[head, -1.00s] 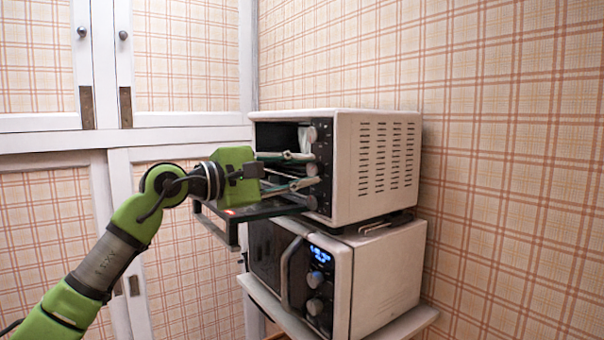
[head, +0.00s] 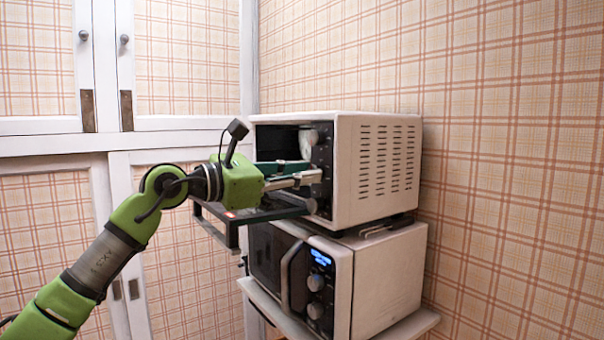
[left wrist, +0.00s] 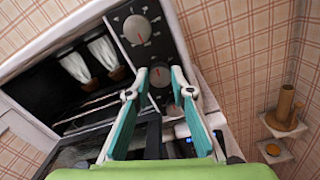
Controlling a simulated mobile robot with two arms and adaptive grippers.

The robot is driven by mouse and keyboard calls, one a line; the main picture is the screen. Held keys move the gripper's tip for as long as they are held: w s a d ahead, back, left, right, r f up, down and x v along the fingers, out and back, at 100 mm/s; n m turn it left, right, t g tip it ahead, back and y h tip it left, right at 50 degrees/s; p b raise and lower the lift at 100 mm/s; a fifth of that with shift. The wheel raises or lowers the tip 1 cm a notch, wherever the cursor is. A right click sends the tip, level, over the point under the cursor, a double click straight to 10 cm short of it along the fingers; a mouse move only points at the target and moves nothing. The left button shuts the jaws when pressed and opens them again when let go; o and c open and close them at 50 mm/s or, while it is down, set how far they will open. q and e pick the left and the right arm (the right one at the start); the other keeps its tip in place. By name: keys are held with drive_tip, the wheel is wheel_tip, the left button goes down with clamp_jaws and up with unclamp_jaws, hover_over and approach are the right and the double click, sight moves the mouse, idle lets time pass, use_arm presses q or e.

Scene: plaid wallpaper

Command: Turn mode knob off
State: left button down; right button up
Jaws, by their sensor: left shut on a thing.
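The toaster oven (head: 375,170) is a cream box on top of a microwave, with a dark control panel (head: 322,155) on its front right. My left gripper (head: 317,176) reaches in from the left, its fingers on a knob below the top knob (head: 309,137). In the left wrist view the top knob (left wrist: 137,29) stands clear of the fingers. The middle knob (left wrist: 160,76) shows between the teal-lined fingertips, and the gripper is shut on it. Its red mark points roughly up in that view. Another knob (head: 311,206) sits low on the panel. The right gripper is out of view.
The oven door (head: 230,222) hangs open below my gripper. The microwave (head: 385,280) underneath has a lit blue display and its own knobs. White cupboard doors (head: 60,140) are behind on the left; a plaid wall is close on the right.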

use_arm(q)
drive_tip(key=shift+f+n, duration=0.1)
drive_tip(key=shift+n, duration=0.6)
drive_tip(key=c, duration=1.8)
unclamp_jaws()
drive_tip(key=v, duration=1.2)
